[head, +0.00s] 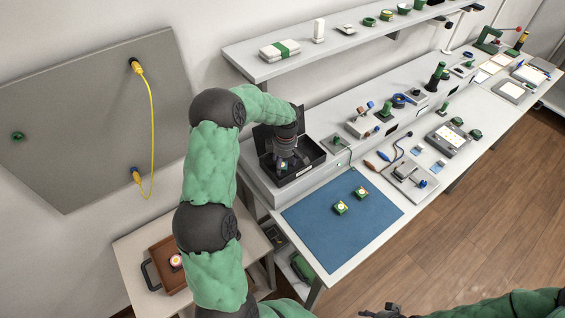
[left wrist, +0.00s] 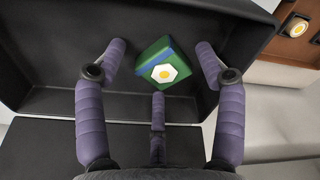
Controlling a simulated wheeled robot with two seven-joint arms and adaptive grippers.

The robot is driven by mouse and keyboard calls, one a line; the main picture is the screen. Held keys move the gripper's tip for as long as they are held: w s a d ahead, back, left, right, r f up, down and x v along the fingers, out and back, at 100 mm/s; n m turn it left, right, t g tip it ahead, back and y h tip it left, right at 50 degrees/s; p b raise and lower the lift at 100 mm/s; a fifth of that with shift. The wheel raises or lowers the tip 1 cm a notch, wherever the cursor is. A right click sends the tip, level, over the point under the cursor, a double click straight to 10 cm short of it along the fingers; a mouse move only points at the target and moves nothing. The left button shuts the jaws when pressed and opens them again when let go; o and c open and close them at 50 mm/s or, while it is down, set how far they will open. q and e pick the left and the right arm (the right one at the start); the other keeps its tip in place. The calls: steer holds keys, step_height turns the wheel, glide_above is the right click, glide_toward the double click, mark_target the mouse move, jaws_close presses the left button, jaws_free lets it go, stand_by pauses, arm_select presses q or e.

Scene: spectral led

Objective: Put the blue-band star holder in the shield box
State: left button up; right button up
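The shield box (head: 315,160) is a black open case at the back left of the bench, its lid raised. My left gripper (head: 283,163) points down into it. In the left wrist view, the green holder with a blue band (left wrist: 163,65) lies inside the black box (left wrist: 50,50), turned at an angle, a white and yellow face showing. The purple fingers of my left gripper (left wrist: 160,70) stand spread around it, with gaps visible at the sides. My right arm shows at the bottom right edge; its dark end (head: 380,312) is cut off.
Two other green holders stand on the blue mat (head: 310,225), one nearer (head: 341,208) and one farther (head: 361,192). A brown tray (head: 160,250) with a round lit piece sits on the side table. A shelf (head: 300,65) runs above the bench. Much of the mat is clear.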

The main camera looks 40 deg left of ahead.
mark_target(284, 164)
arm_select(q)
steer(key=shift+r, duration=0.15)
steer(key=shift+w+d+r+p, duration=0.1)
steer(key=shift+d+r+p, duration=0.1)
steer(key=shift+r, duration=1.7)
steer(key=shift+d+r+p, duration=0.1)
steer(key=shift+r+p, duration=0.05)
steer(key=shift+r, duration=1.75)
